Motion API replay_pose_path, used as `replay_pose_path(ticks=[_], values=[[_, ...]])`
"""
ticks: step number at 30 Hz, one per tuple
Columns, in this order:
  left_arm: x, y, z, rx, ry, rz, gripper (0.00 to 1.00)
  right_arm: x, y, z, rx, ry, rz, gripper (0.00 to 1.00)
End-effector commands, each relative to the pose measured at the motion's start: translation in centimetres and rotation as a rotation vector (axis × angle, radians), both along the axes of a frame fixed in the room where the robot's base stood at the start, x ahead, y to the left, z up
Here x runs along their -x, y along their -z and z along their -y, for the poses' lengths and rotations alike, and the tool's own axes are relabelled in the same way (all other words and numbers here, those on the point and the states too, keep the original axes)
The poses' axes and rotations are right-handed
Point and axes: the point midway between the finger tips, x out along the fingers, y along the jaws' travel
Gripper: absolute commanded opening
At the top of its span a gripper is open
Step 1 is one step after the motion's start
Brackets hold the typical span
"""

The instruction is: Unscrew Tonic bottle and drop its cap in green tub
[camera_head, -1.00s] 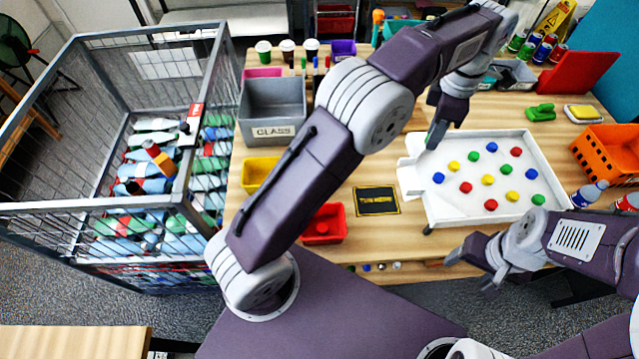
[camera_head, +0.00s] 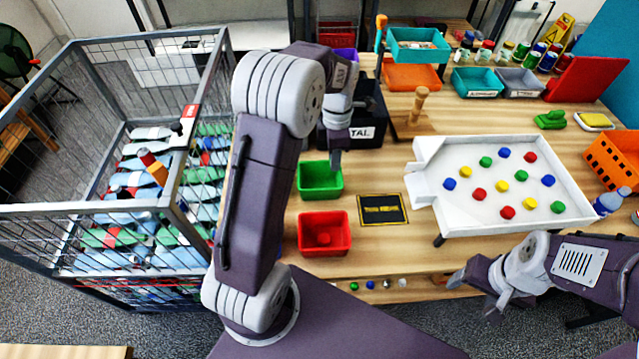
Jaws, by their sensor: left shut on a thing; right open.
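The green tub (camera_head: 304,190) stands on the table behind the red tub, open side up. My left gripper (camera_head: 336,160) is over its back right part, pointing down. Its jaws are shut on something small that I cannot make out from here. No label reading Tonic is legible. A bottle with a blue label and blue cap (camera_head: 608,204) stands at the right edge, beside the white board. My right gripper (camera_head: 474,293) is open and empty, low in front of the table's front edge.
A red tub (camera_head: 340,250) holds a small red piece. A dark mat (camera_head: 383,209) lies right of the tubs. A white tray (camera_head: 432,152) with coloured dots fills the right middle. A black bin (camera_head: 372,132) stands behind the green tub. A wire cage of bottles (camera_head: 190,225) is at left.

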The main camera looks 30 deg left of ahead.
Motion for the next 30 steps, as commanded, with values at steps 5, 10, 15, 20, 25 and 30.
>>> replay_pose_path(ticks=[5,10,15,20,25,30], values=[[2.8,2.0,-1.6,0.000,-0.001,-0.001,0.00,0.0,0.4,0.0,0.000,0.000,0.000,0.68],[4.1,2.8,-2.2,0.001,0.001,-0.001,0.00,0.0,0.5,0.0,0.000,0.000,0.000,0.68],[4.2,3.8,-2.2,0.001,0.002,-0.003,0.00,0.0,0.6,0.0,0.000,0.000,0.000,0.68],[4.2,6.5,-2.2,0.001,0.002,-0.003,0.00,0.0,0.8,0.0,0.000,0.000,0.000,0.68],[4.1,6.8,-2.2,0.000,0.001,0.000,0.00,0.0,0.8,0.0,0.000,0.000,0.000,0.68],[4.1,7.0,-2.2,0.001,0.001,-0.001,0.00,0.0,0.9,0.0,0.000,0.000,0.000,0.68]])
